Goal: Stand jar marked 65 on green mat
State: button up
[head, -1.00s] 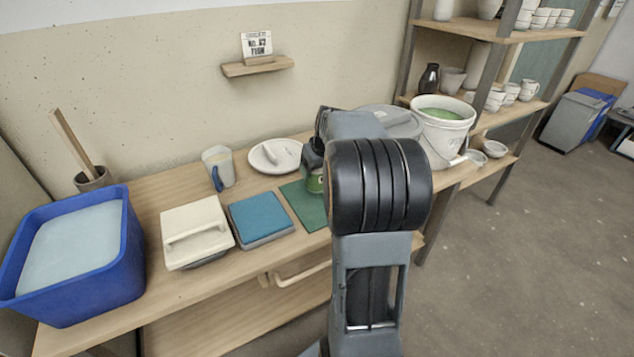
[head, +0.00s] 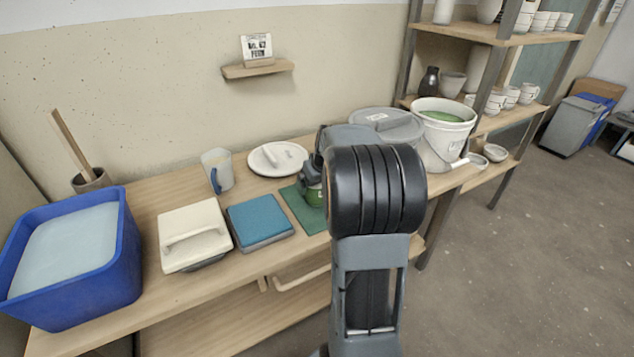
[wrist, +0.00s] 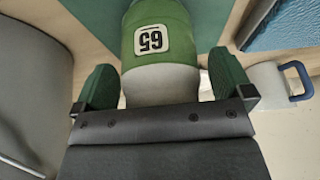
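The jar marked 65 (wrist: 158,55) has a green band with a white label and a pale part nearer my gripper. In the wrist view it is between my gripper's two green-padded fingers (wrist: 165,88), with a narrow gap visible on the right side. My gripper looks open around it. In the head view, part of the jar (head: 314,197) shows over the green mat (head: 297,206), upright as far as I can tell. My arm hides most of it and part of the mat. Its base contact is hard to see.
A blue pad (head: 259,218) lies left of the mat. A mug (head: 217,172) and a white plate (head: 265,165) stand behind. A lidded bucket (head: 400,128) and an open glaze bucket (head: 445,125) are at right.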

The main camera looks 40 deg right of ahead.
jog(key=shift+r, duration=0.5)
jog(key=d+p+v, duration=0.1)
jog(key=p+v, duration=0.2)
jog(key=v, duration=0.8)
jog(key=s+a+f, duration=0.2)
jog(key=s+a, duration=0.2)
jog(key=a, duration=0.4)
jog(key=s+a+f+n+g, duration=0.1)
jog(key=s+a+f, duration=0.2)
jog(key=a, duration=0.5)
jog(key=s+a+f, duration=0.2)
jog(key=s+a, duration=0.4)
jog(key=a, duration=0.1)
jog(key=shift+a+f+n+g+y, duration=0.25)
jog(key=shift+a+n+g+y, duration=0.05)
jog(key=shift+a+g, duration=0.1)
jog(key=shift+r, duration=0.15)
